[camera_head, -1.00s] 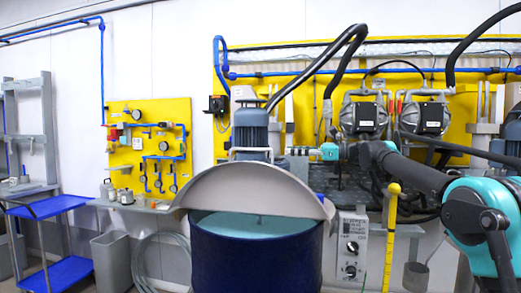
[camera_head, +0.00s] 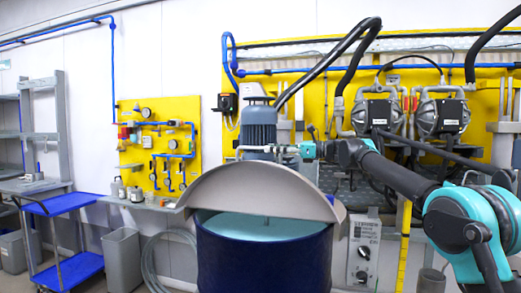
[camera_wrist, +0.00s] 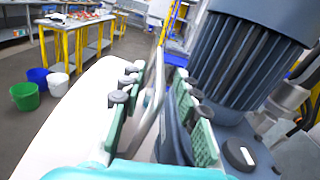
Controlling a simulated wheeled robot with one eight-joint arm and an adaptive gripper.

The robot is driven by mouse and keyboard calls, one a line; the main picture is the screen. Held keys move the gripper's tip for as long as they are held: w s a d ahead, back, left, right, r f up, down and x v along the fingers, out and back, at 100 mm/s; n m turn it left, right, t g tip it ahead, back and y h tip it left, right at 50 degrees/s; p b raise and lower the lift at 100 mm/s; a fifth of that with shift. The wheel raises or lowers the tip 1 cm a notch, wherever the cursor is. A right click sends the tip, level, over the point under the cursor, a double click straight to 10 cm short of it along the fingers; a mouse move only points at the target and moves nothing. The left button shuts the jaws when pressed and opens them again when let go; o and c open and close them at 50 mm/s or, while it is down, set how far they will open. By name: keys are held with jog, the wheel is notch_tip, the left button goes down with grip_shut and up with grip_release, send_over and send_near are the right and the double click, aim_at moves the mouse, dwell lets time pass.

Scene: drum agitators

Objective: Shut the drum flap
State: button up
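The dark blue drum (camera_head: 264,262) stands in front of me, with pale blue liquid visible in its open front. Its grey drum flap (camera_head: 262,188) is raised, tilted up and back at the front of the grey motor (camera_head: 258,124). A pale bar handle (camera_head: 240,150) shows above the flap. My gripper (camera_head: 288,150) reaches in from the right at the handle's right end. In the wrist view, my gripper (camera_wrist: 155,108) has its green-padded fingers apart, with the pale handle bar (camera_wrist: 163,50) running between them. The flap's pale face (camera_wrist: 75,115) lies to the left, the motor (camera_wrist: 245,55) to the right.
A control box (camera_head: 363,250) and a yellow post (camera_head: 403,245) stand right of the drum. A grey bin (camera_head: 122,260) and blue cart (camera_head: 65,205) are on the left. Pumps (camera_head: 440,118) hang on the yellow wall panel behind.

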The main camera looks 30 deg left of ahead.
aim_at(260, 148)
jog(key=shift+x, duration=2.7)
jog(key=shift+c, duration=0.5)
grip_shut()
